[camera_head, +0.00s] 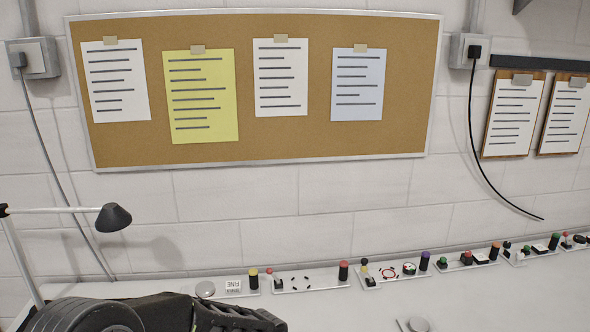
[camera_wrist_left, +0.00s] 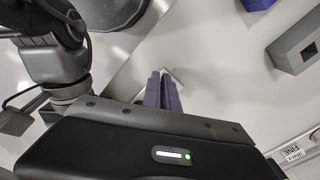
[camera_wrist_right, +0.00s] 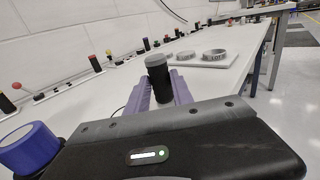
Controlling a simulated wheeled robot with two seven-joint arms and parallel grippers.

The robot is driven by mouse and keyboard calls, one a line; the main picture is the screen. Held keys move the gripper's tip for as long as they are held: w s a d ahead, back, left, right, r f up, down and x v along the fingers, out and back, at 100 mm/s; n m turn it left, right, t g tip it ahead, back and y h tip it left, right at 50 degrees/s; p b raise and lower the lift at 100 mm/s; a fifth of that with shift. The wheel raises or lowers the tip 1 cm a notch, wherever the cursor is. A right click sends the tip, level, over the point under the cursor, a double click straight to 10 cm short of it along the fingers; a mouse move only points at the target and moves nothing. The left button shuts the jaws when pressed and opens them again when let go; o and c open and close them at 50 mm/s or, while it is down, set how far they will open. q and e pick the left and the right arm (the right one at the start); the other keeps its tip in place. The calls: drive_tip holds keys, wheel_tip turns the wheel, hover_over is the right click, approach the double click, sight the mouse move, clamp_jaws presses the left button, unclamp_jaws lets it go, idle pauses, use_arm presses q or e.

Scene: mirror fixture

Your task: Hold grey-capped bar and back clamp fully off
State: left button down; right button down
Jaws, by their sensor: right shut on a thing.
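In the right wrist view a dark upright bar with a grey cap (camera_wrist_right: 157,76) stands between the purple fingers of my right gripper (camera_wrist_right: 160,90). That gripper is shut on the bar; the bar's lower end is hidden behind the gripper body. In the left wrist view the purple fingers of my left gripper (camera_wrist_left: 163,88) lie close together with nothing visible between them, pointing over the white surface. A small pale piece (camera_wrist_left: 174,74) shows beside their tips. I cannot make out a clamp for certain in any view. The head view shows neither gripper's fingers.
A grey block with a rectangular opening (camera_wrist_left: 298,45) is at the right of the left wrist view. Grey rings (camera_wrist_right: 215,54) sit on a white plate beyond the bar. A blue-purple cylinder (camera_wrist_right: 32,147) is at lower left. Small coloured fixtures (camera_head: 370,274) line the wall.

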use_arm(q)
drive_tip(key=shift+s+a, duration=0.15)
drive_tip(key=shift+s, duration=0.15)
drive_tip(key=shift+r, duration=0.1)
wheel_tip(320, 180, up, 6)
drive_tip(key=shift+f, duration=0.1)
idle(0.5)
